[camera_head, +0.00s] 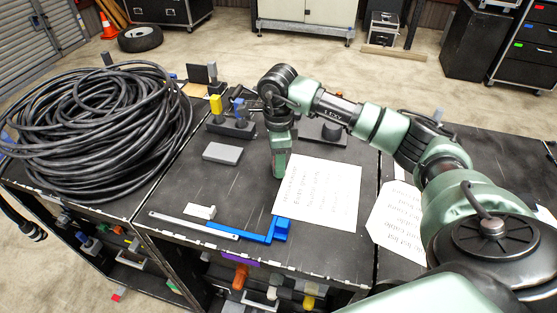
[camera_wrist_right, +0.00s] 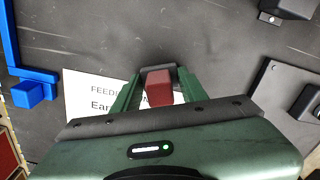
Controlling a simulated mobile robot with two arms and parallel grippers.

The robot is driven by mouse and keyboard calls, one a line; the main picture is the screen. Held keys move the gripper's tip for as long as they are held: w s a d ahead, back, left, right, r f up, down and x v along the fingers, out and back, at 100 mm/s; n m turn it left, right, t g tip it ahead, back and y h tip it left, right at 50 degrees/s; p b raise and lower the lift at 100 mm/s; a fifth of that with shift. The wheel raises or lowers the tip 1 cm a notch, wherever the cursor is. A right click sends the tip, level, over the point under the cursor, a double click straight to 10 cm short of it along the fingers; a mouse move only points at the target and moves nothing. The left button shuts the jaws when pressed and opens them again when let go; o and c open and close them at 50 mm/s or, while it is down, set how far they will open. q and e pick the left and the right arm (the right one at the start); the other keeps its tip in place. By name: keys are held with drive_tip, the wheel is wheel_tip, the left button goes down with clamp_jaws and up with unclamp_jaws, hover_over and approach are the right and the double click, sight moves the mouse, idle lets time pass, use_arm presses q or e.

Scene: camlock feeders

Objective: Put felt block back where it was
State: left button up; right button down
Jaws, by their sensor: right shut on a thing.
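A dark red block (camera_wrist_right: 158,88), which I take to be the felt block, sits between the two fingers of my right gripper (camera_wrist_right: 150,82) in the wrist view. The gripper is shut on it. In the head view my right gripper (camera_head: 279,174) points down over the dark table, at the upper left corner of a printed sheet (camera_head: 325,195). The block is hidden there by the hand. Part of the sheet also shows behind the fingers in the wrist view (camera_wrist_right: 85,92). I cannot tell the block's height above the table. My left gripper is not in view.
A grey block (camera_head: 222,152) lies left of the hand. A blue L-shaped bracket (camera_head: 255,236), a metal bar (camera_head: 190,225) and a white piece (camera_head: 200,211) lie near the front edge. A yellow-topped fixture (camera_head: 216,105) stands behind. Coiled black cable (camera_head: 95,130) fills the left table.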

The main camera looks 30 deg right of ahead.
drive_tip(key=c, duration=0.8)
unclamp_jaws()
wheel_tip(320, 180, up, 11)
drive_tip(key=b, duration=0.3)
drive_tip(key=shift+w, duration=0.1)
drive_tip(key=shift+r, duration=0.6)
